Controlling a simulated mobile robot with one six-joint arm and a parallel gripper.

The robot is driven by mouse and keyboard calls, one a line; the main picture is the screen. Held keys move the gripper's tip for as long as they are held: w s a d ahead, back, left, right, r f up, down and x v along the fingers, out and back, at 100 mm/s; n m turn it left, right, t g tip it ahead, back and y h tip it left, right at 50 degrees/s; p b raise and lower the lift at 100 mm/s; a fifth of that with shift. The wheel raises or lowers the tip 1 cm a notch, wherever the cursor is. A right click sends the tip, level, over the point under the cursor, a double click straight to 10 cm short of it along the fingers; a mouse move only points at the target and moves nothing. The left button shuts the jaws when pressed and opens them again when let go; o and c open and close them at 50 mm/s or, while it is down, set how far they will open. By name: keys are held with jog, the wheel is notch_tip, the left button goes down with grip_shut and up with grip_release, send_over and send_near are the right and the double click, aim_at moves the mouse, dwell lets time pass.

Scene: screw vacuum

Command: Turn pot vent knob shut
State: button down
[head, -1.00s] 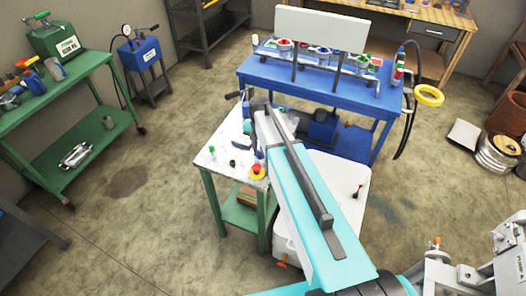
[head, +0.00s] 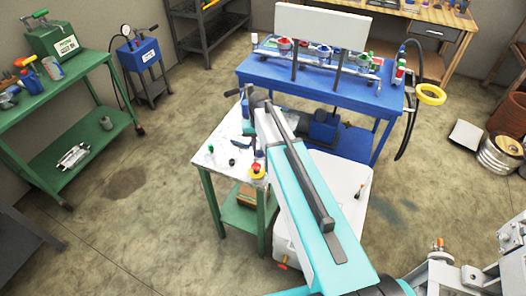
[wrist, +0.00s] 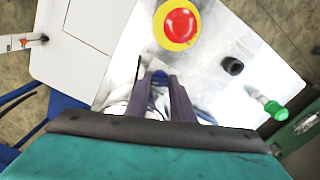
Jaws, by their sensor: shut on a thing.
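In the wrist view, my gripper (wrist: 163,84) points at the white worktop with its two dark fingers close together. A small blue knob (wrist: 160,77) shows between the fingertips, and the gripper is shut on it. I take it for the vent knob; its turn angle cannot be read. Shiny, pale rounded surfaces show beside the fingers, but my wrist hides most of what is below, so the pot cannot be made out clearly. In the head view, my arm covers the fingertips and the knob.
A red-and-yellow stop button (wrist: 178,22), a black knob (wrist: 232,65) and a green-handled valve (wrist: 275,109) stand nearby on the worktop (head: 226,131). A white box (head: 340,178) adjoins it. A blue bench (head: 350,93) stands behind. Floor on the left is clear.

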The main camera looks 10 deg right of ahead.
aim_at(260, 152)
jog(key=shift+s, duration=0.1)
jog(key=c, duration=1.5)
grip_release()
jog(key=shift+r, duration=0.2)
jog(key=shift+r+b, duration=2)
jog(key=shift+r, duration=4.75)
